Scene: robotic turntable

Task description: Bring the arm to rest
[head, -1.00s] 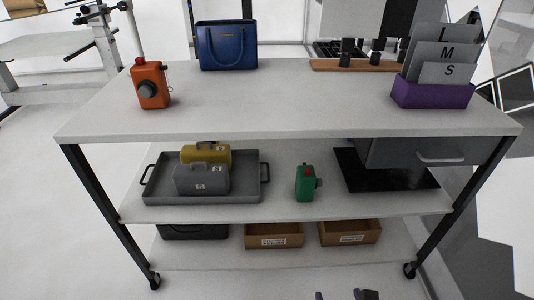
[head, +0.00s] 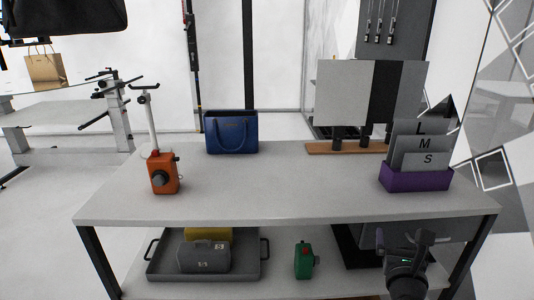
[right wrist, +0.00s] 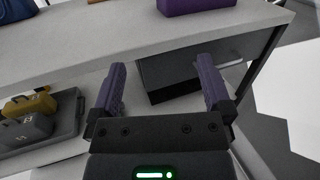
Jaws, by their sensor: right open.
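My right gripper (head: 402,240) is at the lower right of the head view, in front of the cart's right side and below the top shelf's front edge. Its two fingers are spread and empty. In the right wrist view my right gripper (right wrist: 161,66) points at the grey drawer (right wrist: 185,72) under the top shelf, with nothing between the fingers. It hides part of the drawer in the head view. My left gripper is not in view.
The cart's white top (head: 280,190) carries an orange camera-like object (head: 163,175), a blue handbag (head: 231,133), a wooden board (head: 345,148) and a purple sorter (head: 415,179). The lower shelf holds a grey tray (head: 252,268) with cases and a green canister (head: 304,261).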

